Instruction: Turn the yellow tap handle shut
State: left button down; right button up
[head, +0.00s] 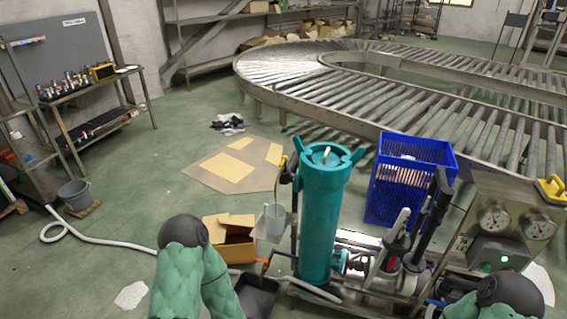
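A small upright yellow handle (283,162) shows on a dark fitting just left of the teal cylinder (318,225); it looks like the tap handle. Its exact turn is too small to tell. A pale translucent jug (273,222) stands below it on a small ledge. My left arm, in a green padded cover with a dark rounded joint, rises at bottom centre-left, apart from the handle. My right arm's dark rounded joint shows at the bottom right. I see neither gripper's fingers.
A cardboard box (231,240) and a black tray (257,297) lie left of the cylinder. Pumps, hoses and a gauge panel (508,228) bearing a yellow object (551,190) stand right. A blue crate (408,180) and roller conveyor (290,75) are behind. Floor at left is mostly clear.

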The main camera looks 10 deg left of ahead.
aim_at(285, 158)
jog(key=i+j+z, duration=0.1)
jog(key=j, duration=0.3)
jog(key=i+j, duration=0.2)
jog(key=j, duration=0.25)
jog(key=i+j+z, duration=0.15)
jog(key=j, duration=0.25)
jog(key=i+j, duration=0.15)
jog(key=j, duration=0.3)
jog(key=i+j+z, duration=0.15)
jog(key=j, duration=0.3)
